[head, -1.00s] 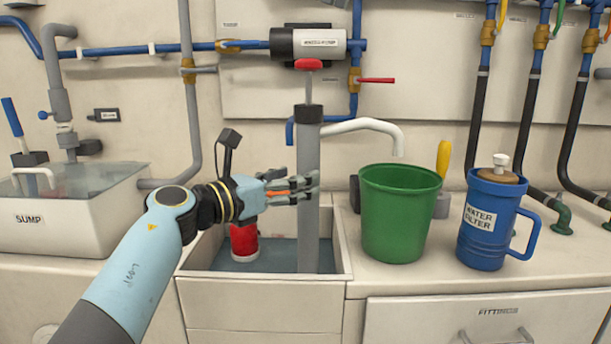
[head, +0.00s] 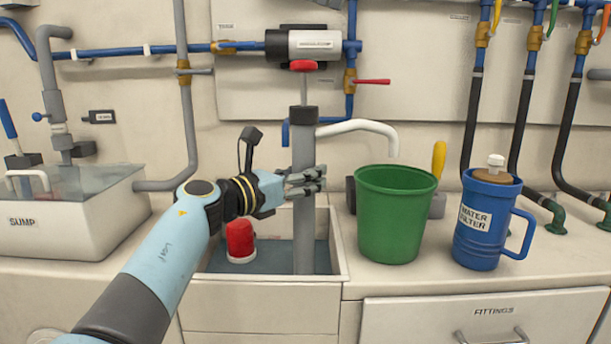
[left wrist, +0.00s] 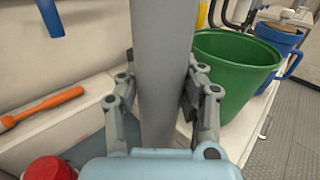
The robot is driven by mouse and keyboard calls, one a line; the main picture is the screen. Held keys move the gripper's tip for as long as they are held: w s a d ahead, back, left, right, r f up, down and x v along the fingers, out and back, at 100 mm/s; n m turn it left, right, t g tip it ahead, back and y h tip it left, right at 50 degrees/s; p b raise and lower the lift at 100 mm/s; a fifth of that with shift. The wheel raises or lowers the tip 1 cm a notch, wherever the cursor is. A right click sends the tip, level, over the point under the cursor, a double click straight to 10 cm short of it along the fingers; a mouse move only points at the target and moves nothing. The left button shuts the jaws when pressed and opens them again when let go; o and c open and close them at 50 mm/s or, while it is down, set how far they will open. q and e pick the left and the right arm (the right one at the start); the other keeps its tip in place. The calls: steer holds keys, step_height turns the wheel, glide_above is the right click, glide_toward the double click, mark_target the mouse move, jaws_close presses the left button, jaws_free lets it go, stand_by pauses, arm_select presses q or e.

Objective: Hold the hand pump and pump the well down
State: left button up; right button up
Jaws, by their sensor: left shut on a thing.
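The hand pump (head: 304,155) is a grey upright tube with a dark collar, a thin rod and a red handle (head: 304,66) at its top. Its lower end stands in the water of the well (head: 262,256), a white-walled basin. A white curved spout (head: 358,125) reaches from the pump toward the green bucket (head: 397,215). My left gripper (head: 306,182) is shut on the pump's tube below the collar. In the left wrist view its fingers flank the grey tube (left wrist: 160,75) on both sides. My right gripper is not in view.
A red-topped float-like object (head: 240,240) stands in the well. The sump tank (head: 60,230) is at the left. A blue water filter jug (head: 478,225) stands right of the bucket. An orange-handled tool (left wrist: 45,107) lies on the ledge in the left wrist view.

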arm_select(q)
jaws_close()
stand_by(0.6)
stand_by(0.3)
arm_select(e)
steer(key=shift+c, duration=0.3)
